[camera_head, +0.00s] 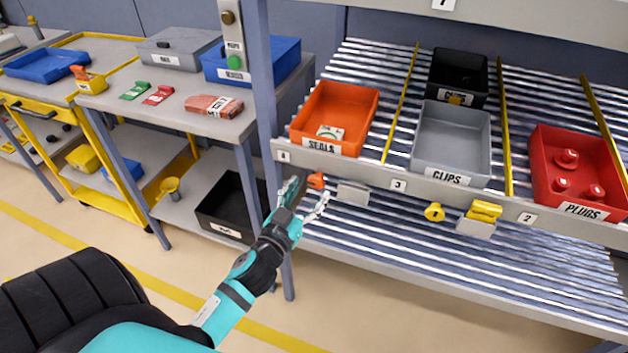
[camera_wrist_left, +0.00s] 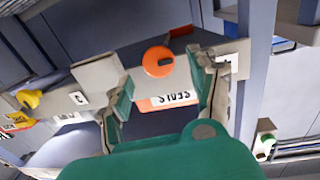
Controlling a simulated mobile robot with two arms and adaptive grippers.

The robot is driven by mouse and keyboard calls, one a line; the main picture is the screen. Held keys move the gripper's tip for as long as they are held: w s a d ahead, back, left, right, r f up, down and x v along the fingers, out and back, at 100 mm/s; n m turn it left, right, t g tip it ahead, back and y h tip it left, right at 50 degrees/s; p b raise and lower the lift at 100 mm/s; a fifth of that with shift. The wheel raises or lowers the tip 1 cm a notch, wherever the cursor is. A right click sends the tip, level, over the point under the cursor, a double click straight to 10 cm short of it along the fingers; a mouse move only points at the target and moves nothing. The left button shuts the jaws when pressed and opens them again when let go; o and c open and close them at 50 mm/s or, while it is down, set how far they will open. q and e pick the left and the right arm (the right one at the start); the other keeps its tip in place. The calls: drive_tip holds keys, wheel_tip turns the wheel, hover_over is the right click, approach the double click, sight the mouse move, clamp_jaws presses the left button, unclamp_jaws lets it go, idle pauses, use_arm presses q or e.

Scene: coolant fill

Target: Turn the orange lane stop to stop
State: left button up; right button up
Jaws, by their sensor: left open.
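The orange lane stop (camera_head: 316,180) is a small knob on the front rail of the rack, below the orange SEALS bin (camera_head: 334,112). In the left wrist view the lane stop (camera_wrist_left: 158,62) is a round orange disc with a dark mark on it, on a light plate. My left gripper (camera_head: 308,197) is open just in front of it. In the wrist view the left gripper's fingers (camera_wrist_left: 166,78) stand to either side of the disc, with a gap visible. Whether a finger touches it cannot be told. My right gripper is in neither view.
A yellow knob (camera_head: 434,212) and a yellow block (camera_head: 485,210) sit further right on the rail (camera_head: 400,186). Grey CLIPS bin (camera_head: 450,135) and red PLUGS bin (camera_head: 575,165) stand on the rollers. A rack post (camera_head: 262,90) rises close left of my gripper. A side table (camera_head: 125,105) is at left.

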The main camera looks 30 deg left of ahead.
sight(315, 183)
use_arm(q)
drive_tip(key=shift+w+a, duration=0.15)
drive_tip(key=shift+w, duration=0.8)
drive_tip(key=shift+w+a, duration=0.1)
drive_tip(key=shift+w, duration=0.8)
clamp_jaws()
